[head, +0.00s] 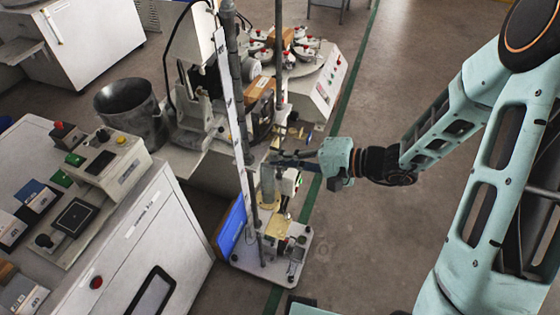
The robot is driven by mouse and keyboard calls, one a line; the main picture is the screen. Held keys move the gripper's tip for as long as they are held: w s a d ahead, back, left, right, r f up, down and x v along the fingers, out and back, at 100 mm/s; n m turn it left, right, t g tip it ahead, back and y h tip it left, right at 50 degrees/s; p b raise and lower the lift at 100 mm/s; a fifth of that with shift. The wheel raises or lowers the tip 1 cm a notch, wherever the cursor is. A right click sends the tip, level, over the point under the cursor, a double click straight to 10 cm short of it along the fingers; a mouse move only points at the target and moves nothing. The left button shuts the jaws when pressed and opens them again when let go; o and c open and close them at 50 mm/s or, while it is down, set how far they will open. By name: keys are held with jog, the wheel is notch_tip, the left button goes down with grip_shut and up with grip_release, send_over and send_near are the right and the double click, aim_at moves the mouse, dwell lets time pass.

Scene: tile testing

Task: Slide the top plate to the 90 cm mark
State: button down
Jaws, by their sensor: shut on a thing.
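A test rig stands on a pale base plate (290,272), with upright metal poles and a long white scale strip (232,100) beside them. The marks on the strip are too small to read. My gripper (279,158) reaches in from the right, level, at about mid-height of the rig. Its dark fingers are shut on the top plate (266,168) between the poles. The plate is small here and mostly hidden by the fingers and poles. A tan cylinder (268,188) shows just below the fingers.
A blue panel (231,228) leans at the rig's left foot. A white cabinet (150,240) with control boxes stands at the left. Behind the rig are a metal bucket (126,108) and a round-topped machine (318,85).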

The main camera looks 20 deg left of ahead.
jog(key=shift+r+p, duration=0.5)
jog(key=shift+r, duration=0.95)
jog(key=shift+r+p, duration=1.35)
jog(key=shift+r, duration=1.65)
jog(key=shift+r+p, duration=1.75)
jog(key=shift+r, duration=1.25)
jog(key=shift+r+p, duration=1.45)
jog(key=shift+r, duration=1.55)
jog(key=c, duration=2.1)
grip_release()
jog(key=shift+f, duration=0.1)
